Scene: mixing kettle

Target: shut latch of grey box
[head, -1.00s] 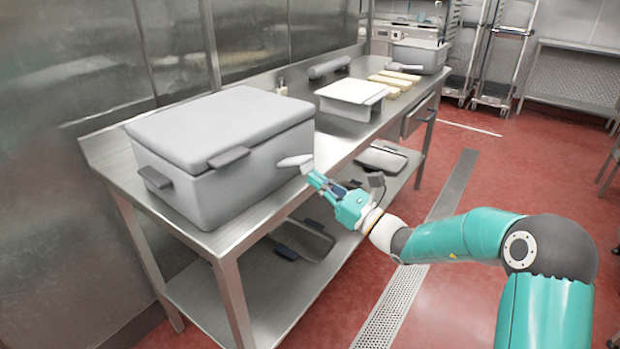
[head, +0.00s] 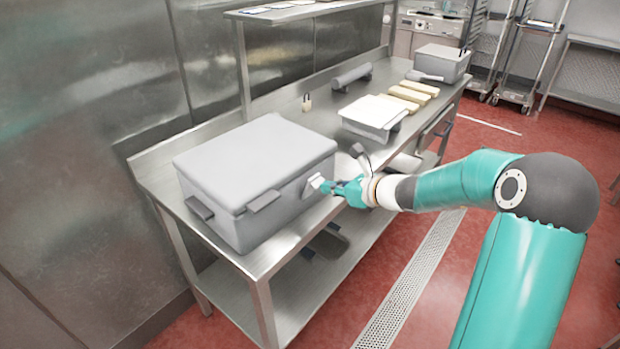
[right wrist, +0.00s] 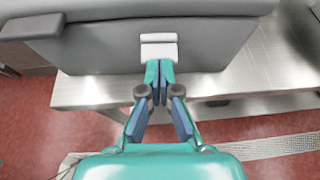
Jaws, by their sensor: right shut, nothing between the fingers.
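The grey box (head: 255,165) stands on the steel table with its lid down. Its pale latch (head: 313,184) is on the right-hand side wall. In the right wrist view the latch (right wrist: 158,47) shows as light pieces just below the lid rim, lying close to the wall. My right gripper (head: 329,186) is shut and empty, with its fingertips at the latch's lower end. The fingertips (right wrist: 159,66) seem to touch it in the wrist view, though firm contact is hard to tell. My left gripper is not in view.
A white-lidded container (head: 372,113), yellowish blocks (head: 413,93) and a dark roller (head: 352,77) lie farther back on the steel table (head: 300,95). A grey lidded box (head: 442,62) stands at the far end. The red floor in front is open.

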